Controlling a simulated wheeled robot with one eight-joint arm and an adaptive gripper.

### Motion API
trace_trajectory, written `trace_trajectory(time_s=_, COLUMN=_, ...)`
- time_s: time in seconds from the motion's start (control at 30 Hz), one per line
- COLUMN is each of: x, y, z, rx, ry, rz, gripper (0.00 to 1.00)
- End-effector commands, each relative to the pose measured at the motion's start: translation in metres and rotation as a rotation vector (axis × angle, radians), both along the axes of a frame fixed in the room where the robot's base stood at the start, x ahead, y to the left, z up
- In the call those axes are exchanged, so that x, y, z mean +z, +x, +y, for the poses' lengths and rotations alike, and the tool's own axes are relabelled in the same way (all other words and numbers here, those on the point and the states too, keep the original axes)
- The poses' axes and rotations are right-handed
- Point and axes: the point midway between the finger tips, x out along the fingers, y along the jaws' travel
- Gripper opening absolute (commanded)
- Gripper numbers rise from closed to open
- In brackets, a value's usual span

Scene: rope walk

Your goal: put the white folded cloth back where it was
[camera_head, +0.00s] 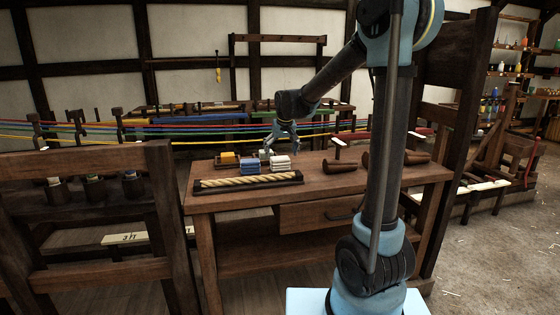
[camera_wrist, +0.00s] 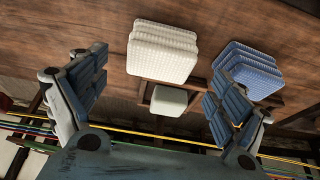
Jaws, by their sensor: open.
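The white folded cloth (camera_head: 280,161) lies on the workbench (camera_head: 325,182), just below my gripper (camera_head: 282,149) in the head view. In the wrist view the white folded cloth (camera_wrist: 162,52) is a thick, textured stack lying at the top middle, beyond my fingers. My gripper (camera_wrist: 160,80) is open, with its two fingers apart at left and right and nothing held between them. A blue folded cloth (camera_wrist: 248,70) lies right of the white one, close to my right finger. A smaller pale block (camera_wrist: 168,101) sits below the white cloth, within a dark wooden frame.
A yellow item (camera_head: 228,158) stands at the bench's left. A dark tray (camera_head: 298,182) with a thick rope (camera_head: 248,181) lies along the front edge. Coloured strands (camera_head: 200,128) stretch behind the bench. Brown cone-shaped pieces (camera_head: 340,166) lie to the right.

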Motion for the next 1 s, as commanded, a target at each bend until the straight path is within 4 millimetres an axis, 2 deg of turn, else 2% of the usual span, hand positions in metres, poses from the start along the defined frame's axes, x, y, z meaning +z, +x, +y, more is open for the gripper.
trace_trajectory(time_s=0.1, x=0.019, y=-0.008, z=-0.002, rx=0.000, ry=0.000, rz=0.000, gripper=0.91)
trace_trajectory(time_s=0.3, x=0.046, y=-0.019, z=-0.005, rx=0.000, ry=0.000, rz=0.000, gripper=0.91)
trace_trajectory(time_s=0.57, x=0.061, y=-0.027, z=-0.010, rx=-0.002, ry=0.000, rz=0.001, gripper=0.91)
trace_trajectory(time_s=0.67, x=0.061, y=-0.038, z=-0.023, rx=-0.011, ry=-0.003, rz=0.007, gripper=0.91)
trace_trajectory(time_s=0.77, x=0.059, y=-0.059, z=-0.046, rx=-0.028, ry=-0.007, rz=0.017, gripper=0.91)
trace_trajectory(time_s=1.0, x=0.045, y=-0.130, z=-0.110, rx=-0.081, ry=-0.020, rz=0.053, gripper=0.91)
